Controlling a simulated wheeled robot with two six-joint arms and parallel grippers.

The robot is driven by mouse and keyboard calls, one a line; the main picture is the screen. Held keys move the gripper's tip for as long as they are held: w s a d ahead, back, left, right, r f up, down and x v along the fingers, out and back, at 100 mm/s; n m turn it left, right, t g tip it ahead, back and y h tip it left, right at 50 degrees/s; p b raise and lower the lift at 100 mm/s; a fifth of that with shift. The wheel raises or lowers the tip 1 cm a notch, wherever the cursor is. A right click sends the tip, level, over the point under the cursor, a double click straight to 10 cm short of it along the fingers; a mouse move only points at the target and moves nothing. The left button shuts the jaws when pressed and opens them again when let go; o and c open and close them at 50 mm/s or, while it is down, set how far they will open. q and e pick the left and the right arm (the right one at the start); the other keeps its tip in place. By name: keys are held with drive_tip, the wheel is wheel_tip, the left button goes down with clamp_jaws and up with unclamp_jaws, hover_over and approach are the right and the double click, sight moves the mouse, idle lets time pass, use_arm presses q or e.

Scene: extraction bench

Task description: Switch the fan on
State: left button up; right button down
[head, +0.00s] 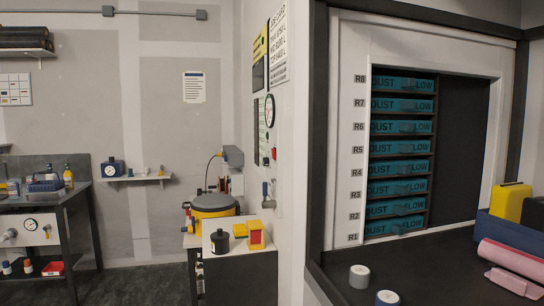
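I cannot make out a fan for certain. A wall panel with a round gauge (270,110) hangs on the side wall left of the filter rack. A small red part (274,154) sits below the gauge; I cannot tell if it is a switch. A grey box (233,156) is mounted on the wall further back, above a white box (237,184). The rack holds several teal filter drawers (402,132) in rows marked R1 to R8. Neither of my grippers is in view.
A dark bench top (430,270) at the lower right holds two small jars (359,277), a pink roll (515,262) and a yellow case (509,202). A yellow pot (213,205) stands behind a white-topped stand (233,243). A metal workbench (75,190) is at left; floor between is clear.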

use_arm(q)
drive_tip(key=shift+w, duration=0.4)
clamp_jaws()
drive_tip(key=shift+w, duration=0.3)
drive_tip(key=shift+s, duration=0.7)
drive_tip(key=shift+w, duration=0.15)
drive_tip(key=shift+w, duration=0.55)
